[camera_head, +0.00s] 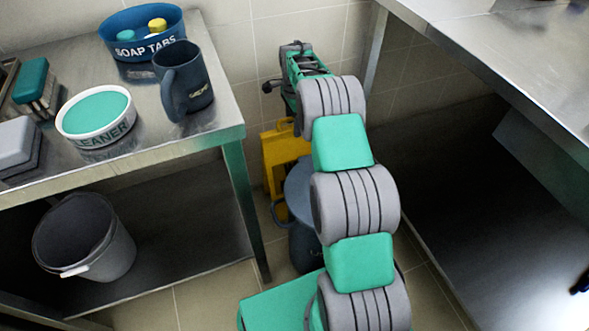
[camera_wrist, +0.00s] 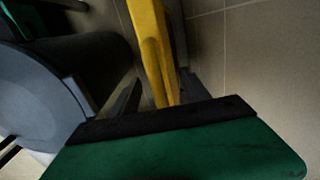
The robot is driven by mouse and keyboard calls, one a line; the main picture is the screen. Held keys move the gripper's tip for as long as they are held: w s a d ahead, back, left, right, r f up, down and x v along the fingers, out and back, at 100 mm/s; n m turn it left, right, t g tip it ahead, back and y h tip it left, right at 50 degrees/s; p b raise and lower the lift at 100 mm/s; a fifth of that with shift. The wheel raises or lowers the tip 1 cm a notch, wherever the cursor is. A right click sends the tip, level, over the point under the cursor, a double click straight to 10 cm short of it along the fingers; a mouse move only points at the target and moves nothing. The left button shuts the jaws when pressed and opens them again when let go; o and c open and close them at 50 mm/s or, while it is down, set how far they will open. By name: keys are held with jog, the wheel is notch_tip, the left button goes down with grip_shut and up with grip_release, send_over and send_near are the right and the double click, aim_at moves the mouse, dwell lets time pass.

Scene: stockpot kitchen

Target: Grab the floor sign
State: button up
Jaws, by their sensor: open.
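The yellow floor sign (camera_head: 282,160) stands upright against the tiled wall, between the left table and my arm. My arm and a blue-grey bin hide part of it in the head view. In the wrist view the sign's yellow edge (camera_wrist: 157,55) comes down between the two dark fingers of my gripper (camera_wrist: 160,78). My gripper is open, with a finger on each side of the sign. I cannot tell whether either finger touches it. In the head view my arm hides the fingertips.
The blue-grey lidded bin (camera_head: 304,235) stands close in front of the sign; its round top (camera_wrist: 38,95) fills the wrist view's left. The left steel table (camera_head: 190,135) holds a mug (camera_head: 183,82) near its edge. A steel counter (camera_head: 500,50) stands right.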

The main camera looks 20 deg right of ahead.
notch_tip(320, 180, down, 3)
jog(key=shift+f+b, duration=0.2)
jog(key=shift+b, duration=0.2)
jog(key=shift+c, duration=0.3)
grip_shut()
jog(key=shift+w+r, duration=0.1)
jog(key=shift+r, duration=0.05)
dwell(0.6)
